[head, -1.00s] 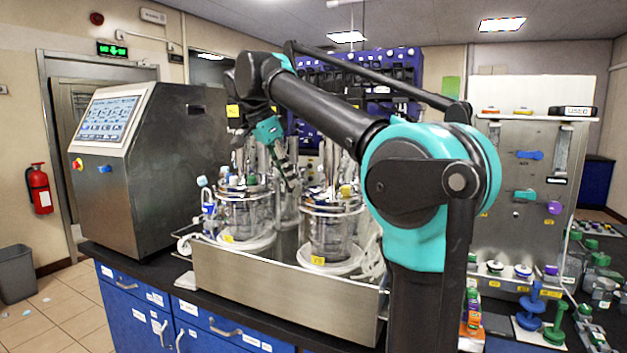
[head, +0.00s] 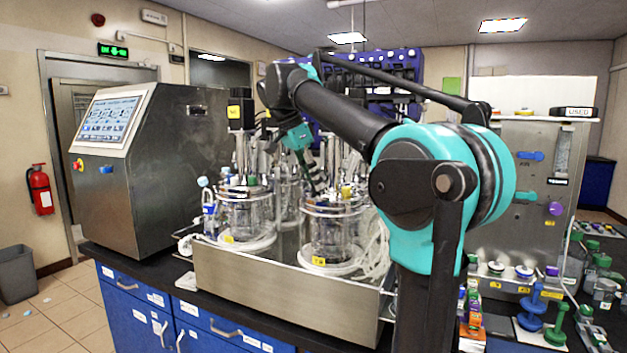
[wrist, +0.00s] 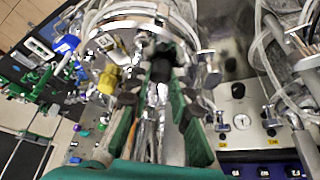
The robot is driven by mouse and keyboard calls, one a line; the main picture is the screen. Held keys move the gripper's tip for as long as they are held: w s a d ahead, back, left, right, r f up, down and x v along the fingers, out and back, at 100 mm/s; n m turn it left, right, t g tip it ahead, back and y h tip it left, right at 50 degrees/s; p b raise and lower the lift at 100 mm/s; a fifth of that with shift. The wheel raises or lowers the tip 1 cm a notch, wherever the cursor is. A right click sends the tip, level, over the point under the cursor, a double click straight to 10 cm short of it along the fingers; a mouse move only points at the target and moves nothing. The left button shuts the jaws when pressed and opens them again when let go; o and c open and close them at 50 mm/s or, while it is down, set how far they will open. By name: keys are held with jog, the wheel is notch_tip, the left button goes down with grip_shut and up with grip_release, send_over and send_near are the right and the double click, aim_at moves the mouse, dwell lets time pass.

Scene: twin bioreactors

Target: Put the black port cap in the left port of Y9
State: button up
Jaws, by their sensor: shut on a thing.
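Two glass bioreactor vessels with steel head plates stand in a steel tray: a left vessel (head: 246,213) and a right vessel (head: 330,232). Each has a small yellow tag; I cannot read which is Y9. My gripper (head: 317,188) points down over the left side of the right vessel's head plate. In the wrist view my gripper (wrist: 163,84) is shut on a dark piece, seemingly the black port cap (wrist: 160,55), in front of a steel head plate (wrist: 118,32). The left port and any contact with it cannot be made out.
A yellow cap (head: 346,192) stands on the right head plate, near my fingers; it also shows in the wrist view (wrist: 108,79). Tubes and steel fittings crowd around. The steel tray wall (head: 285,295) runs in front. A control console (head: 150,170) stands left.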

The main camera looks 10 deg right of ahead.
jog(key=shift+f, duration=0.1)
jog(key=o, duration=0.9)
jog(key=shift+c, duration=0.2)
jog(key=v, duration=1.2)
